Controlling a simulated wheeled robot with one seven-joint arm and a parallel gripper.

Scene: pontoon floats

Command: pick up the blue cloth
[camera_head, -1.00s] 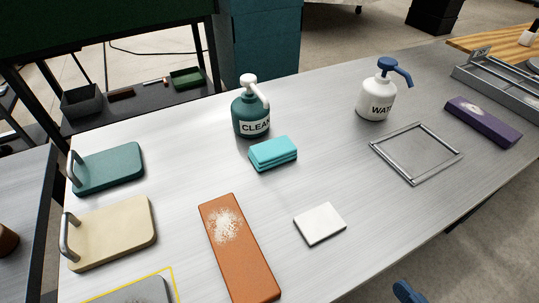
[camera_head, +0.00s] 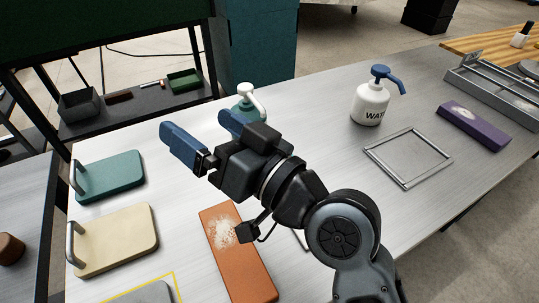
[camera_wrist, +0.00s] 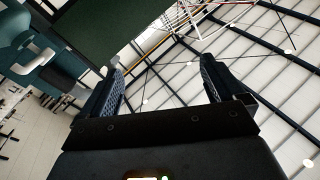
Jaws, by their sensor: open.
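The blue cloth, a folded turquoise stack seen a second ago beside the teal CLEAN bottle (camera_head: 245,92), is now hidden behind my arm and gripper in the head view. My gripper (camera_head: 198,132) is raised over the table in front of that spot, its blue fingers spread and pointing up and left. In the wrist view the two fingers (camera_wrist: 162,85) stand apart with nothing between them. That view looks up at the ceiling and a dark green panel; it does not clearly show the cloth.
A white WATER pump bottle (camera_head: 370,104), a metal frame (camera_head: 408,157) and a purple block (camera_head: 474,127) are on the right. A teal board (camera_head: 110,177), a cream board (camera_head: 115,240) and an orange block (camera_head: 240,265) are at left and front. The bottle's body is mostly covered.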

